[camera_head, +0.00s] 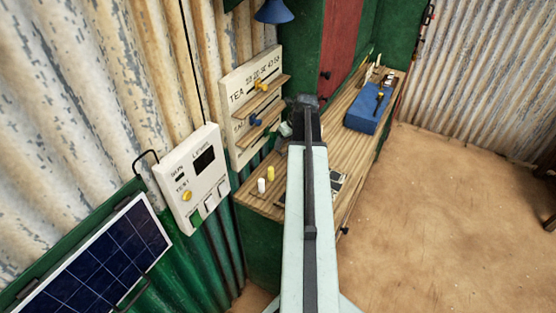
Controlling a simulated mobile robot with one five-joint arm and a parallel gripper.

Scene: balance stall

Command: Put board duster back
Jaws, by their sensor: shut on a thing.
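My pale arm reaches up the middle of the view, over the wooden counter.
A cream switch panel (193,180) and a solar panel (105,260) are at the left.

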